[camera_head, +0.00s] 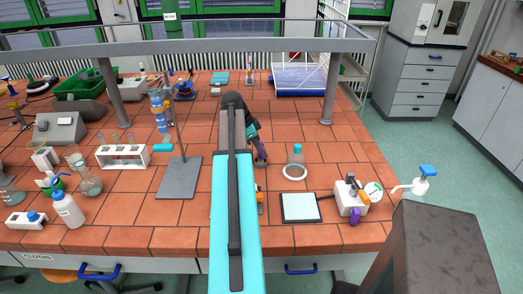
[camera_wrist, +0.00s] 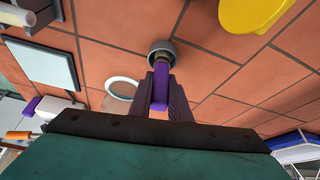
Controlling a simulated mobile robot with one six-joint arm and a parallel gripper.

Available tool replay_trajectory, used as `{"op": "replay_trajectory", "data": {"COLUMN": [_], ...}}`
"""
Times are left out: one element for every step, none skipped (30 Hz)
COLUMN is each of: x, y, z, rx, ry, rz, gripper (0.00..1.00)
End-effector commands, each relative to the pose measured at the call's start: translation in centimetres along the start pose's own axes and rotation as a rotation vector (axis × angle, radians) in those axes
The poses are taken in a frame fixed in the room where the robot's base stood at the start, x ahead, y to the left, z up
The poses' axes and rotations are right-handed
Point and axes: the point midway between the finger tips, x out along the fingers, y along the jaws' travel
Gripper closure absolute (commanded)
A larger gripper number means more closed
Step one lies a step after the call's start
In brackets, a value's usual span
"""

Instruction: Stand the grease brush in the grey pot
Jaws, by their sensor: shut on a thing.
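My gripper (camera_wrist: 160,108) is shut on the purple handle (camera_wrist: 159,88) of the grease brush. The brush points away from the wrist, and its far end overlaps the mouth of the round grey pot (camera_wrist: 151,46) in the wrist view. I cannot tell whether that end is inside the pot or above it. In the head view my gripper (camera_head: 260,153) is beyond the teal arm link, over the tiled bench, with purple showing at its tip. The pot does not show clearly in the head view, where my arm covers part of the bench.
A white ring (camera_head: 294,178) and a white-faced panel (camera_head: 300,207) lie right of my arm; the panel also shows in the wrist view (camera_wrist: 42,58). A stand with a grey base (camera_head: 178,178) is on the left. A yellow object (camera_wrist: 250,12) is near the pot.

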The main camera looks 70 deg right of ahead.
Motion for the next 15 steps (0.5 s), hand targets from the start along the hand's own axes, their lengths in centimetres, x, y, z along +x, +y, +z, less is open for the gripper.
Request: {"op": "replay_trajectory", "data": {"x": [-0.01,-0.02,-0.02,-0.02,-0.02,-0.02,-0.02,-0.02,-0.02,-0.02,-0.02,-0.02,-0.02,-0.02,-0.01], "y": [0.00,0.00,0.00,0.00,0.00,0.00,0.00,0.00,0.00,0.00,0.00,0.00,-0.01,-0.01,0.00], "z": [-0.01,-0.01,-0.01,-0.02,-0.02,-0.02,-0.02,-0.02,-0.02,-0.02,-0.02,-0.02,-0.02,-0.02,-0.01], "rx": [0.000,0.000,0.000,0.000,0.000,0.000,0.000,0.000,0.000,0.000,0.000,0.000,0.000,0.000,0.000], "ry": [0.000,0.000,0.000,0.000,0.000,0.000,0.000,0.000,0.000,0.000,0.000,0.000,0.000,0.000,0.000], "rz": [0.000,0.000,0.000,0.000,0.000,0.000,0.000,0.000,0.000,0.000,0.000,0.000,0.000,0.000,0.000], "gripper": [1.00,1.00,1.00,1.00,0.80,0.73,0.68,0.63,0.61,0.61,0.61,0.61,0.61,0.61,0.61]}}
